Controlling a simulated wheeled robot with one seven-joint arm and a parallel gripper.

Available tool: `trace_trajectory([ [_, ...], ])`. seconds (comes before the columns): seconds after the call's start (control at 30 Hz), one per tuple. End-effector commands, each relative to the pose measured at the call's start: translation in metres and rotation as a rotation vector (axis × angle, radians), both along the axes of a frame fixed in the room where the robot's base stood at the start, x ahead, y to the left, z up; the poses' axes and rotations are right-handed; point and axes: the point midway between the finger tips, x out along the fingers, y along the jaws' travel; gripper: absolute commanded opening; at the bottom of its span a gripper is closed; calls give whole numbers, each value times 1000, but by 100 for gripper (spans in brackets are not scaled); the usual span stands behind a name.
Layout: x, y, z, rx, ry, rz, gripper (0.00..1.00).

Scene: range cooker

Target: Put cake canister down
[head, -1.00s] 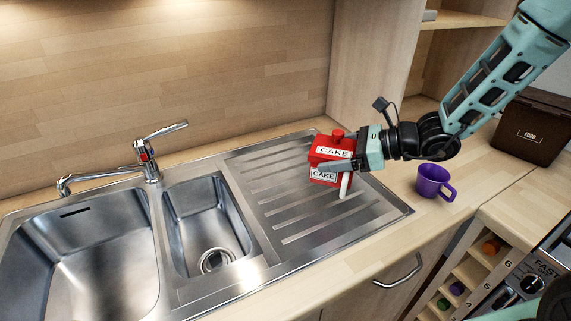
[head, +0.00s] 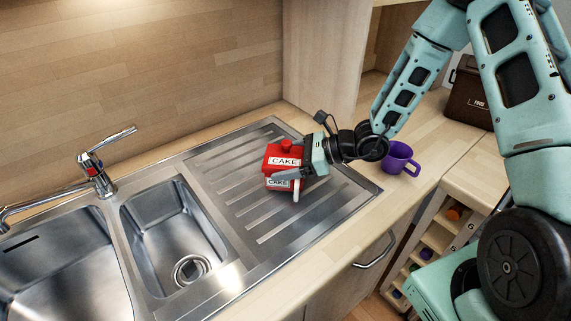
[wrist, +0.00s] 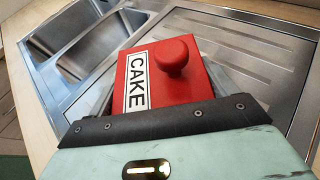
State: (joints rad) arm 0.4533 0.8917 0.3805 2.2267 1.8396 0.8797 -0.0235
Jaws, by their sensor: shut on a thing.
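The cake canister (head: 284,158) is a red box with a round knob on its lid and white CAKE labels. It looks upright, over the ribbed steel drainboard (head: 240,203) right of the sinks. My gripper (head: 287,184) is shut on it, coming from the right with a finger across its front. I cannot tell whether its base touches the drainboard. In the wrist view the canister's red lid, knob and label (wrist: 150,75) show just beyond my gripper's housing; the fingertips are mostly hidden there.
A purple mug (head: 400,158) stands on the wooden counter right of the drainboard. A brown FOOD bin (head: 468,95) is behind it. Two steel sink basins (head: 172,238) and a tap (head: 97,170) are at left. Ribbed drainboard around the canister is clear.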

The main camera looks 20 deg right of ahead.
Motion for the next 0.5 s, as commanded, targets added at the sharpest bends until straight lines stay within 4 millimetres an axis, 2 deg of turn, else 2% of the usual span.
trace_trajectory([
  [0.17,0,1,-15,2,-1,1,50],
  [0.5,0,0,-19,1,-3,1,50],
])
